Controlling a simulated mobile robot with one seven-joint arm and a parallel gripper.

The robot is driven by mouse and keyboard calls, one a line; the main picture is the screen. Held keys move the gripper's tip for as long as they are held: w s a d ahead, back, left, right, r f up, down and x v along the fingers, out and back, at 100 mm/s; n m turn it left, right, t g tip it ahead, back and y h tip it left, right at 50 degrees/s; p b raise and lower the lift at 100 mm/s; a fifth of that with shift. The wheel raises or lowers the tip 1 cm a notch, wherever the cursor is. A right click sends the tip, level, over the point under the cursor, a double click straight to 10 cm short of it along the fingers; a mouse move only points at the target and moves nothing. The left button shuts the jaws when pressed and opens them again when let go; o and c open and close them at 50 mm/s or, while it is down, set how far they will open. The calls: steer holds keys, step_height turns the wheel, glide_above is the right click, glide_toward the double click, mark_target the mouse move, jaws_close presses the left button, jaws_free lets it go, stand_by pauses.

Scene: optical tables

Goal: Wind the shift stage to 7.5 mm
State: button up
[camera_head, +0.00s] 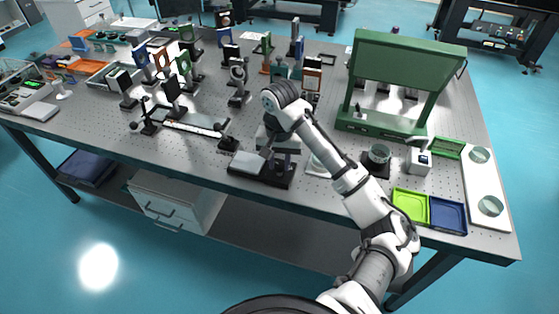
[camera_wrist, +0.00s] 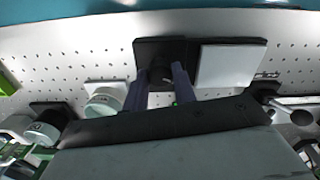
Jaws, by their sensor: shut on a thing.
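The shift stage (camera_head: 278,176) is a dark block at the front middle of the optical table, under the end of my arm in the head view. In the wrist view its black base (camera_wrist: 160,47) lies beyond my fingers. A pale flat panel on a dark mount (camera_head: 247,163) stands beside it on the left; in the wrist view this panel (camera_wrist: 230,65) is on the right. My gripper (camera_wrist: 161,80) points at the stage, its two dark blue fingers closed around a small part there, which looks like the stage's knob. The knob is mostly hidden, and I cannot read any scale.
A rail with posts (camera_head: 190,127) lies to the left. Several optic mounts crowd behind. The table's front edge is close to the stage.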

mark_target(280, 165)
steer(key=shift+m, duration=0.6)
steer(key=o, duration=1)
step_height(280, 165, up, 14)
steer(key=b, duration=0.1)
stand_by(0.4)
